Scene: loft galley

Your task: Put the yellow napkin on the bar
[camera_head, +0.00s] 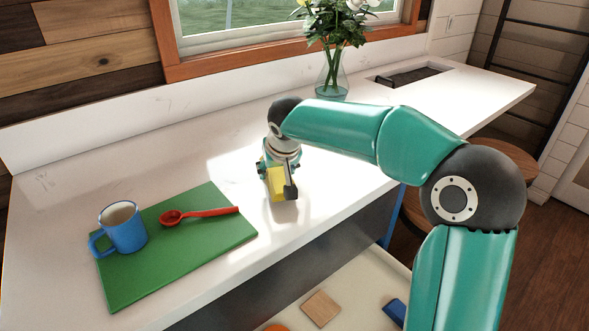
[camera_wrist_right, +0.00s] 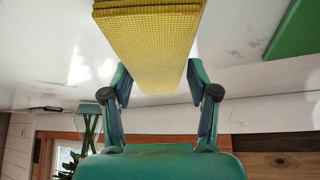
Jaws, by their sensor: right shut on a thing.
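The yellow napkin (camera_head: 277,182) is a folded, waffle-textured block. It also shows large in the right wrist view (camera_wrist_right: 155,45), reaching from between the fingers to the top edge. My right gripper (camera_head: 279,188) is shut on it, with a finger on either side, as the wrist view (camera_wrist_right: 162,95) shows. The napkin is over the white bar top (camera_head: 330,170), to the right of the green board. I cannot tell whether its underside touches the surface. My left gripper is not in view.
A green board (camera_head: 140,270) on the bar holds a blue mug (camera_head: 123,230) and a red spoon (camera_head: 205,214). A glass vase of flowers (camera_head: 332,80) stands by the window. Below the front edge, a pale surface (camera_head: 350,275) holds a wooden square (camera_head: 320,308) and a blue object (camera_head: 396,311).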

